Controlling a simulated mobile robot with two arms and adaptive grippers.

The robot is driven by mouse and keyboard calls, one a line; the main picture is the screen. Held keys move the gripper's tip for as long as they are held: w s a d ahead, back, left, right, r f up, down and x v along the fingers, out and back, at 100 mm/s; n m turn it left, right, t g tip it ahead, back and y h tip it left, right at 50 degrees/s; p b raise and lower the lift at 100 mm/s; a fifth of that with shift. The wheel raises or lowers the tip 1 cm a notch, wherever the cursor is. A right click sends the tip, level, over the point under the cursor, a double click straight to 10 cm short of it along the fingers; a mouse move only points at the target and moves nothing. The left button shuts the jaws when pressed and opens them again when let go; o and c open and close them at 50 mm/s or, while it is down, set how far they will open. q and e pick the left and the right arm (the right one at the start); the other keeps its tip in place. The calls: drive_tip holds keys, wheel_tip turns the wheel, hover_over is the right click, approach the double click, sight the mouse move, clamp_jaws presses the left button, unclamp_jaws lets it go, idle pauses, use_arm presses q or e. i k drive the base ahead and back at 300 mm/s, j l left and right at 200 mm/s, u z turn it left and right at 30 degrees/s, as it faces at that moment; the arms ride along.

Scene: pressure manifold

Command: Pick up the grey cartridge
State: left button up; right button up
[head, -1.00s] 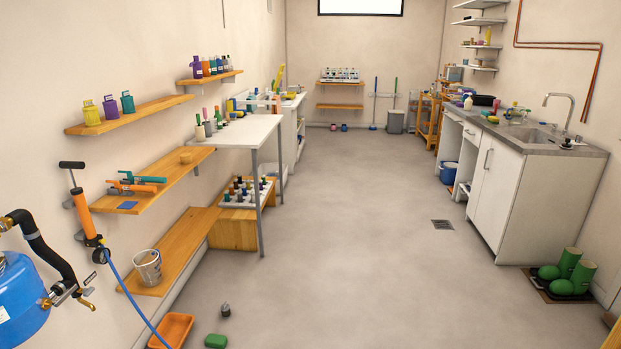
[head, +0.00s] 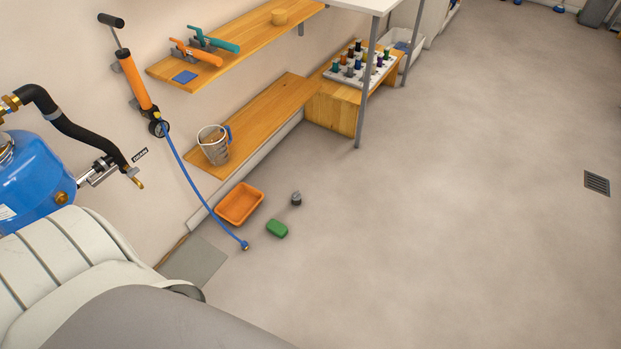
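A small dark grey cylinder (head: 296,198) stands on the floor to the right of the orange tray, and it looks like the grey cartridge. A white rack (head: 335,83) on the low wooden box holds several small cartridges with coloured tops; they are too small to make out each colour. Neither of my grippers is in the head view. Only a white and grey part of my own arm fills the lower left corner, well apart from the grey cylinder.
An orange tray (head: 240,204) and a green block (head: 277,228) lie close to the cylinder. A blue hose (head: 195,197) runs from the orange pump (head: 136,82) to the floor. A clear jug (head: 214,146) stands on the low shelf (head: 250,122).

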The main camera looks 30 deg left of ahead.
sight(296, 197)
drive_tip(key=i+u, duration=0.15)
drive_tip(key=i, duration=0.4)
drive_tip(key=i+l+u, duration=0.2)
drive_tip(key=i, duration=0.3)
drive_tip(key=i+l+u, duration=0.15)
drive_tip(key=i, duration=0.4)
drive_tip(key=i+u, duration=0.25)
drive_tip(key=u, duration=0.2)
drive_tip(key=i+l+u, duration=0.2)
drive_tip(key=u, duration=0.25)
drive_tip(key=i+l+u, duration=0.25)
drive_tip(key=u, duration=0.2)
drive_tip(key=i+l+u, duration=0.15)
drive_tip(key=l+u, duration=0.15)
drive_tip(key=u, duration=0.15)
